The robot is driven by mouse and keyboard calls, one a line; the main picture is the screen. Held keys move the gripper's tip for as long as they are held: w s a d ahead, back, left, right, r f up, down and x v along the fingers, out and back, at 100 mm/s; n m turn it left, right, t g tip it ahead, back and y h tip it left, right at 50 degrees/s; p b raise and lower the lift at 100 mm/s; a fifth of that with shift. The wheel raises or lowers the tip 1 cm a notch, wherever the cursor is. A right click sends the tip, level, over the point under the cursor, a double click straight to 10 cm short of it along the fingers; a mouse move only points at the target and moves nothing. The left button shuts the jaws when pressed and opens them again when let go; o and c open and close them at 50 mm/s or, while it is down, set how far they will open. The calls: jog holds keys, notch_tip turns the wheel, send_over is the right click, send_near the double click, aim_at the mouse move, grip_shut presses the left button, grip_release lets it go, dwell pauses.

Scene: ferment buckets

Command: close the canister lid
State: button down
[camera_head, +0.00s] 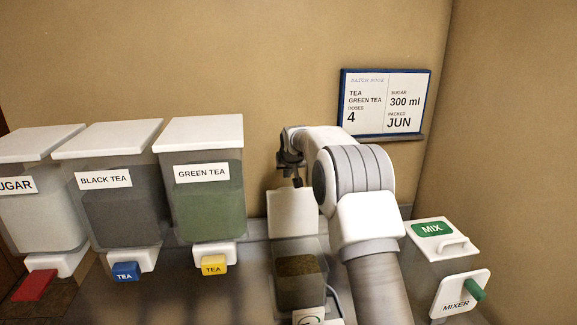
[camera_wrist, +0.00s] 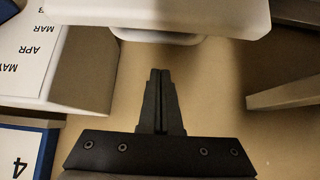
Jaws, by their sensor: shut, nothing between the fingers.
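The canister (camera_head: 300,292) is a small clear box with dark brown-green contents, standing on the counter at bottom centre in the head view. Its white lid (camera_head: 291,214) is open and stands raised at the back. My gripper (camera_head: 297,182) is just above the lid's upper edge; I cannot tell whether it touches. In the wrist view my gripper (camera_wrist: 160,72) is shut, with no object between its fingers. A white rounded slab (camera_wrist: 160,15) lies beyond the fingertips there; I cannot tell whether it is the lid. My arm hides the canister's right surroundings.
Dispensers for green tea (camera_head: 210,205), black tea (camera_head: 120,215) and sugar (camera_head: 40,215) stand to the left. A mixer (camera_head: 440,250) stands at right. A blue-framed board (camera_head: 385,103) hangs behind. The wrist view shows a white month card (camera_wrist: 30,55) at left.

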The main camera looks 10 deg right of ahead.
jog(key=shift+s+f+p, duration=0.65)
jog(key=shift+s+f, duration=0.45)
jog(key=shift+f, duration=0.05)
jog(key=shift+s+b, duration=0.1)
jog(key=shift+b, duration=0.45)
jog(key=shift+s+r+t+b, duration=0.15)
jog(key=shift+s+t+b, duration=0.15)
jog(key=shift+b, duration=0.35)
